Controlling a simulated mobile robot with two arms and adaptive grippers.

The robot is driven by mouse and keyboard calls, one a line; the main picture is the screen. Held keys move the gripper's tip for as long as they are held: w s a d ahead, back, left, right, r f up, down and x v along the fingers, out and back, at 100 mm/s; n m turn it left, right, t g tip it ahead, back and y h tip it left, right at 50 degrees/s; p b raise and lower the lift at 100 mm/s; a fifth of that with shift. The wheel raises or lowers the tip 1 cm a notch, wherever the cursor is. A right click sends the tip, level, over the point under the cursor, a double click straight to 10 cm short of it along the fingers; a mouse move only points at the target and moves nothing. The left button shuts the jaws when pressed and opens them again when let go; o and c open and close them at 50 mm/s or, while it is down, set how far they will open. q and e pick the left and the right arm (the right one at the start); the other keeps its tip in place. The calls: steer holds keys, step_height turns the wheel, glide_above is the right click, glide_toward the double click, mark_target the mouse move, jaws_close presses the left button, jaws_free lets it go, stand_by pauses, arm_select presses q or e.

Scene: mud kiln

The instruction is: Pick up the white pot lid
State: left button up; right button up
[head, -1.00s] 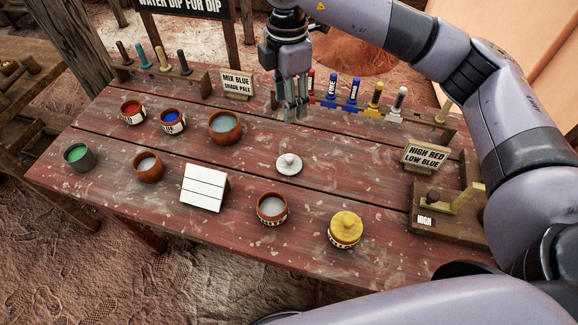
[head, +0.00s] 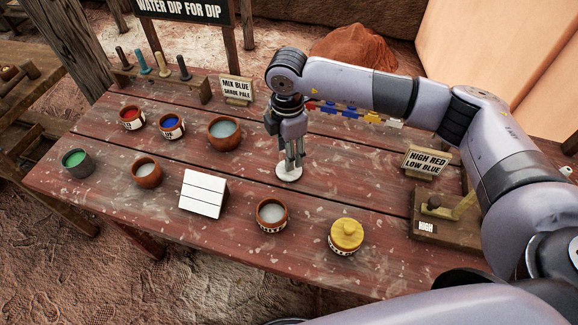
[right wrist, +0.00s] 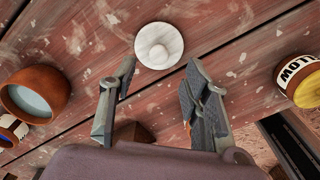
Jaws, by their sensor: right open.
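The white pot lid (head: 288,173) is a small round disc with a knob, lying flat on the reddish wooden table (head: 330,215). In the right wrist view the white pot lid (right wrist: 159,46) lies just beyond and between the fingertips, with its knob uncovered. My right gripper (head: 291,160) points down over the lid, and its fingers hide part of the lid in the head view. In the right wrist view my right gripper (right wrist: 160,65) is open, with nothing between its fingers. I cannot tell whether the fingertips touch the lid. My left gripper is not in view.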

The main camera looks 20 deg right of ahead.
steer(key=shift+w+d+f+p, duration=0.1)
steer(key=shift+f+p, duration=0.3)
steer(key=shift+f, duration=0.95)
steer(key=shift+w+d+f+p, duration=0.1)
steer(key=shift+f+p, duration=0.25)
steer(key=shift+f, duration=1)
steer(key=shift+c, duration=0.5)
jaws_close()
